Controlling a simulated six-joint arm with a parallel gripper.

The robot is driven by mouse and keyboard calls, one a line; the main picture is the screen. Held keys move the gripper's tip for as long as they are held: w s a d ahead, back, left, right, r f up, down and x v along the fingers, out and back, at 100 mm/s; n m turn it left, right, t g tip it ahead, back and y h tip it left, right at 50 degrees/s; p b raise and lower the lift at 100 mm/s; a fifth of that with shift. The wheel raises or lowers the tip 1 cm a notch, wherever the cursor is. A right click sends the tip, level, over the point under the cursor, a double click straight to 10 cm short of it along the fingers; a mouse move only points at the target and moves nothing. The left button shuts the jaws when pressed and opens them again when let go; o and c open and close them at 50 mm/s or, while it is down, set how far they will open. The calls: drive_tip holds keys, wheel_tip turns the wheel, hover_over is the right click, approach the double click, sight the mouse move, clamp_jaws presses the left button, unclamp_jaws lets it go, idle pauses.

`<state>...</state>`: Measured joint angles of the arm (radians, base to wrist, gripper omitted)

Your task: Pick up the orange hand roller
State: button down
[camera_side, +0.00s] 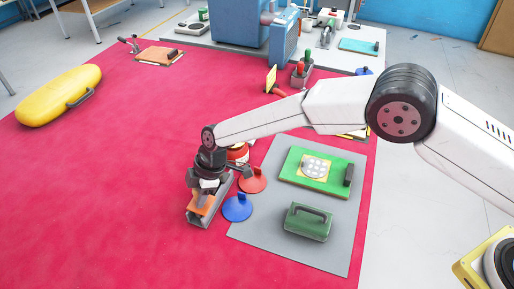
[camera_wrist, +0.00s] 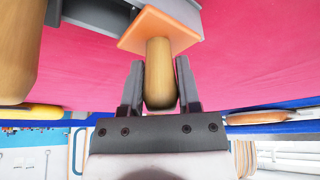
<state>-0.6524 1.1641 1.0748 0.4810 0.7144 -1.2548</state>
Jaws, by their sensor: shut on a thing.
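In the wrist view, my gripper (camera_wrist: 160,95) is shut around the wooden handle (camera_wrist: 158,62) of a tool, with one finger on each side of it. The handle joins an orange plate (camera_wrist: 160,28), which I take to be part of the orange hand roller. In the side view, my gripper (camera_side: 208,184) is above the orange piece (camera_side: 201,204), which is at a grey tray-like holder (camera_side: 224,190) on the red mat. The gripper hides much of the roller there. I cannot tell whether the roller is clear of the holder.
Blue (camera_side: 237,208) and red (camera_side: 254,180) discs lie just right of the holder. A grey mat (camera_side: 262,240) bears a green case (camera_side: 307,222) and a green board (camera_side: 300,183). A yellow inflatable (camera_side: 58,95) lies far left. The red mat (camera_side: 100,200) is clear at left.

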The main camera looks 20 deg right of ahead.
drive_tip(key=shift+r, duration=0.2)
drive_tip(key=shift+r, duration=1.5)
drive_tip(key=s+d+r, duration=0.8)
drive_tip(key=s+r, duration=0.1)
drive_tip(key=s, duration=0.2)
drive_tip(key=shift+s+d+r, duration=0.15)
drive_tip(key=shift+r, duration=0.15)
